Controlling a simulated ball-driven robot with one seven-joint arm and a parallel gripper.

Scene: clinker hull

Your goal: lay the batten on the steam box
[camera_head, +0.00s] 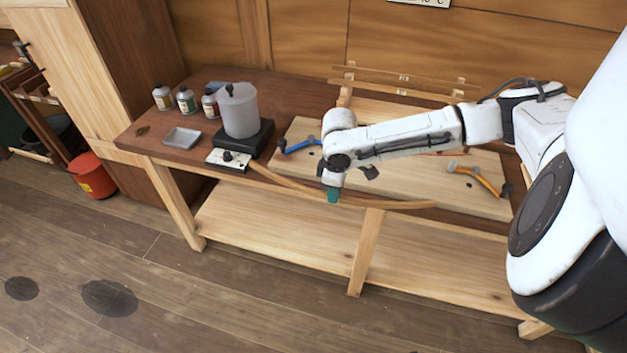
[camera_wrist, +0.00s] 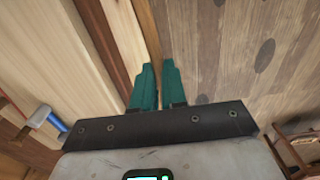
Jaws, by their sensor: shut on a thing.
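The batten is a long, thin, curved strip of tan wood (camera_head: 400,205), running along the front edge of the workbench. My gripper (camera_head: 333,196) has green fingers and is shut on the batten near its middle. In the wrist view the batten (camera_wrist: 148,35) runs up and away from between my fingertips (camera_wrist: 157,75). The batten's left end shows near the white-fronted black hot plate. I cannot tell for sure which thing is the steam box; a pale wooden box-like piece (camera_head: 375,108) lies at the back of the bench, partly hidden by my arm.
A red bucket (camera_head: 92,176) stands on the floor.

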